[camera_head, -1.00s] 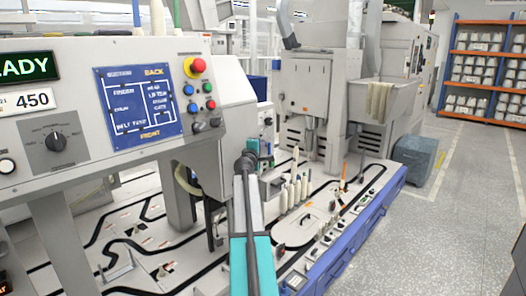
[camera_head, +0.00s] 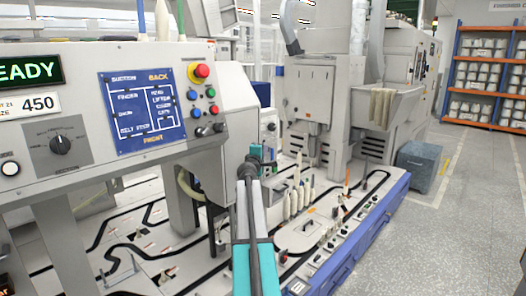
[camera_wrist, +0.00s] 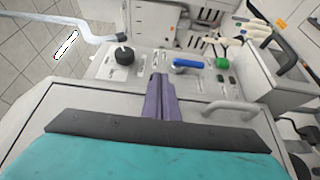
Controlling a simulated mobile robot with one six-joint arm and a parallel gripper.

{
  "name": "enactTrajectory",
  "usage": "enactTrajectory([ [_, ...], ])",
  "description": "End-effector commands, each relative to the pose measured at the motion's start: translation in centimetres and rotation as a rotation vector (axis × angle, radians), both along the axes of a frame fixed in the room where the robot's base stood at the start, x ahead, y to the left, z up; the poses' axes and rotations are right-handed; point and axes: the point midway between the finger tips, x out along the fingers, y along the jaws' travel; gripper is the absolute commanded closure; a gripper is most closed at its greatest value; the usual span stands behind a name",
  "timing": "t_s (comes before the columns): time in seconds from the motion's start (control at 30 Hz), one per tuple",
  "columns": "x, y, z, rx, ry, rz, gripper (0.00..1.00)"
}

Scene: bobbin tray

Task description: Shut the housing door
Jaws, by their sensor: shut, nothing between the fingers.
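My gripper shows in the head view at the end of my teal and grey arm (camera_head: 252,165), in front of a pale grey machine housing (camera_head: 235,100). The fingertips are too small there to make out. In the wrist view the purple fingers of my gripper (camera_wrist: 159,80) are together with nothing between them. They lie over a pale flat panel with a dark outline, which may be the housing door (camera_wrist: 95,107). A grey bar handle (camera_wrist: 232,110) sits on it, right of the fingers and apart from them. I cannot tell how far the door is open.
A control panel (camera_head: 100,100) with knobs and buttons stands at the left. White bobbins (camera_head: 298,198) stand on the track bed behind the arm. In the wrist view a black knob (camera_wrist: 124,56), a blue lever (camera_wrist: 187,64) and a green button (camera_wrist: 222,62) lie beyond the fingers. The aisle floor (camera_head: 455,220) is clear.

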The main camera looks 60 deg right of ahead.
Motion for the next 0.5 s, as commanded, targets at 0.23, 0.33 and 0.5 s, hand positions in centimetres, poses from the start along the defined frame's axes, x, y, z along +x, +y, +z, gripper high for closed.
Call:
enactTrajectory([
  [0.23, -2.4, 0.8, 0.0, 0.0, 0.0, 0.0, 1.0],
  [0.33, -3.8, 1.0, 0.1, 0.0, 0.0, -0.002, 1.0],
  [0.5, -5.8, 1.4, 0.1, 0.0, -0.001, 0.0, 1.0],
])
